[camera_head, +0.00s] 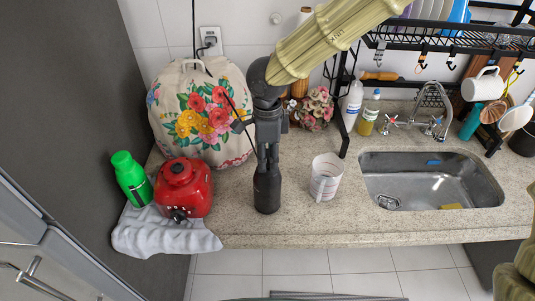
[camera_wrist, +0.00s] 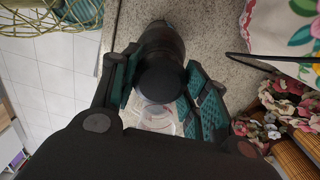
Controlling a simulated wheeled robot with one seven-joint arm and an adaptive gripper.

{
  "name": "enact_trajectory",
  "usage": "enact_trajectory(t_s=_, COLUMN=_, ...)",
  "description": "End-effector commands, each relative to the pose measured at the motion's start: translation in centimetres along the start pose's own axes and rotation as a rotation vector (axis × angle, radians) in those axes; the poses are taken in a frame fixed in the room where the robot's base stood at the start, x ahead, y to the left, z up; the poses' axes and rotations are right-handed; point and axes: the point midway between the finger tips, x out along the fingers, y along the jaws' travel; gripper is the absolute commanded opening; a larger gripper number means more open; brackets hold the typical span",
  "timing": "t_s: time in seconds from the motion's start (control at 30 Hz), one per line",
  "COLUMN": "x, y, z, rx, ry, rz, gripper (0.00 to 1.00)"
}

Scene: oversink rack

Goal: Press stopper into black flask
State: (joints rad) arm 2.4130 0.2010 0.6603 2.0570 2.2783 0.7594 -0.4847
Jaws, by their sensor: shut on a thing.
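The black flask (camera_head: 267,192) stands upright on the stone counter, left of the clear measuring cup. My gripper (camera_head: 268,160) points down directly over the flask, its fingers at the flask's top. In the wrist view the teal-padded fingers of my gripper are on either side of a round black stopper (camera_wrist: 160,82), and they are shut on it. The dark flask body (camera_wrist: 163,42) shows just behind the stopper. Stopper and flask are both black and overlap, so I cannot tell how deep the stopper sits or whether a gap remains.
The measuring cup (camera_head: 326,177) is close to the right of the flask. A floral cover (camera_head: 200,112) is behind. The sink (camera_head: 432,180) is at right.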

Motion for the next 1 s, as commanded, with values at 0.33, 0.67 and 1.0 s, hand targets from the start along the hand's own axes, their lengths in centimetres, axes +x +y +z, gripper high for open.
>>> enact_trajectory(t_s=0.33, x=-0.07, y=0.0, z=-0.01, rx=0.0, ry=0.0, rz=0.0, gripper=0.29)
enact_trajectory(t_s=0.67, x=0.01, y=0.0, z=-0.01, rx=0.0, ry=0.0, rz=0.0, gripper=0.29)
enact_trajectory(t_s=1.0, x=0.02, y=-0.01, z=0.0, rx=0.0, ry=0.0, rz=0.0, gripper=0.58)
